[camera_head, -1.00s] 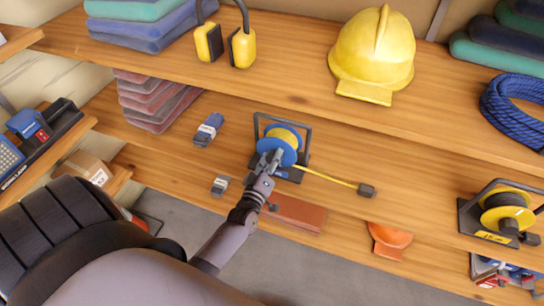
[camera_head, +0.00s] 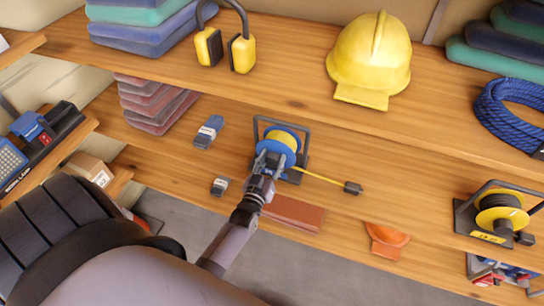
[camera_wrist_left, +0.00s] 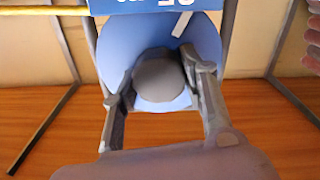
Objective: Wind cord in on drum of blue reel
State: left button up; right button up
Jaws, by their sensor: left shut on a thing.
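The blue reel (camera_head: 283,137) stands in its dark frame on the middle shelf, with yellow cord on its drum. The yellow cord (camera_head: 318,176) runs off to the right and ends in a dark plug (camera_head: 353,188) lying on the shelf. My left gripper (camera_head: 268,158) is at the front face of the reel. In the left wrist view its two fingers are closed on a round grey knob (camera_wrist_left: 160,80) on the blue disc (camera_wrist_left: 205,45). The gripper hides part of the reel in the head view. My right gripper is not in view.
A second reel with a yellow drum (camera_head: 502,210) stands at the right. A yellow helmet (camera_head: 372,55) and ear defenders (camera_head: 242,50) are on the shelf above. A blue-grey packet (camera_head: 208,132) and a small grey item (camera_head: 220,186) lie left of the blue reel.

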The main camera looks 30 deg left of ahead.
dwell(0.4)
pick_arm(q)
jog(key=o, duration=1.2)
jog(key=shift+s, duration=0.1)
jog(key=v, duration=1.1)
jog(key=shift+s+d, duration=0.2)
jog(key=shift+s, duration=0.2)
